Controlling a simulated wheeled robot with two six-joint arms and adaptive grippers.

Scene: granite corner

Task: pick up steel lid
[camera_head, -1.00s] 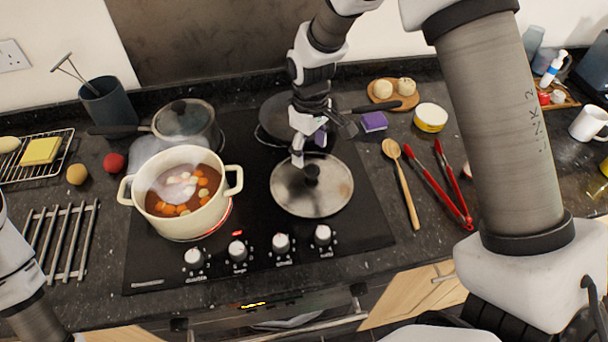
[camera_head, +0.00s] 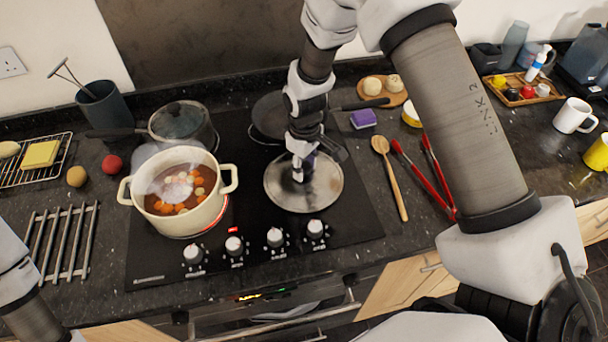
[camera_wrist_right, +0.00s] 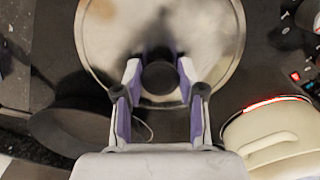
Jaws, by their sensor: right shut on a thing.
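The steel lid (camera_head: 318,192) is a round, shiny disc with a dark knob, lying at the front right of the black hob. In the right wrist view the lid (camera_wrist_right: 210,35) fills the upper middle, with its dark knob (camera_wrist_right: 160,78) between my finger pads. My right gripper (camera_head: 300,172) reaches down from above and is shut on the knob; it also shows in the right wrist view (camera_wrist_right: 160,85). In the head view the gripper hides most of the knob. Part of my left arm shows at the left edge, but its gripper is out of view.
A cream pot (camera_head: 180,222) of steaming stew stands left of the lid, by a glowing ring. A dark pan (camera_head: 268,112) is behind it. Wooden spoon (camera_head: 392,180) and red tongs (camera_head: 428,180) lie to the right. Hob knobs (camera_head: 275,238) line the front.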

